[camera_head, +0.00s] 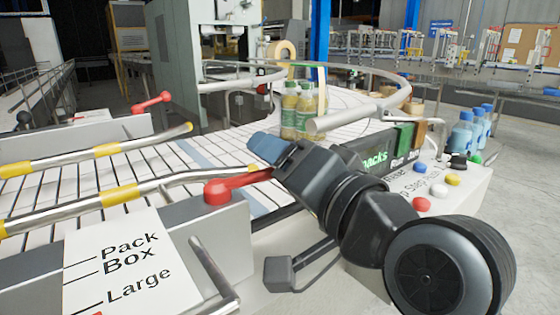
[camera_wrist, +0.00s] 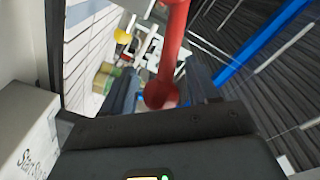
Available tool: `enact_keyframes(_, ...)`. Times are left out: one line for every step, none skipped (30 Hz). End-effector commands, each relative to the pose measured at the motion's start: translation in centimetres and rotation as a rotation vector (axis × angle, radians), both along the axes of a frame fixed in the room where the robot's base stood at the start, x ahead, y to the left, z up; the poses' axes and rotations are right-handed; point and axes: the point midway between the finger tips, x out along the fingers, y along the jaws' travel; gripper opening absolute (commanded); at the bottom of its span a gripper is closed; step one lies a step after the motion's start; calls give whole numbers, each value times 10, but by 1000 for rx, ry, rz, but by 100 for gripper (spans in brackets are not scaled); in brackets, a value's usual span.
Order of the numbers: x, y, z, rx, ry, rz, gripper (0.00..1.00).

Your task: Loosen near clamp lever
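The near clamp lever (camera_head: 236,184) is red, with a thick round hub on the grey clamp block at the left and a thin arm running right to my gripper. The far clamp lever (camera_head: 152,103) is also red and stands farther back. My gripper (camera_head: 262,148) is at the free end of the near lever and hides part of it in the head view. In the wrist view the red lever (camera_wrist: 172,50) comes down between my two fingers (camera_wrist: 161,92), its round end low between them. The fingers stand apart with narrow gaps beside the lever, so they look open around it.
Steel guide rails (camera_head: 135,191) with yellow bands run over the white conveyor (camera_head: 180,155). Bottles (camera_head: 298,112) stand behind my gripper. A button panel (camera_head: 440,187) lies to the right. A "Pack Box" size plate (camera_head: 120,262) is at the front left.

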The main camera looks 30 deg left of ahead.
Motion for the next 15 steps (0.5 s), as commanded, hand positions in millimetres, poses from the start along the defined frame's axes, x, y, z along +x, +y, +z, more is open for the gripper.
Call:
enact_keyframes(0,0,0,1,0,1,59)
enact_keyframes(0,0,0,1,0,1,59)
enact_keyframes(0,0,0,1,0,1,59)
enact_keyframes(0,0,0,1,0,1,59)
enact_keyframes(0,0,0,1,0,1,59)
enact_keyframes(-1,-1,0,1,0,1,59)
enact_keyframes(-1,-3,0,1,-1,0,59)
enact_keyframes(-2,-5,0,1,-1,0,59)
enact_keyframes(-4,-9,-1,2,-1,-1,59)
enact_keyframes(-5,-12,-1,1,-1,0,59)
enact_keyframes(-7,-16,-1,1,-2,-1,59)
enact_keyframes(-10,-22,-1,2,-1,-1,59)
enact_keyframes(-13,-27,-1,1,-2,-2,59)
enact_keyframes(-14,-32,-2,1,0,-3,59)
enact_keyframes(-17,-38,-1,2,-1,-2,59)
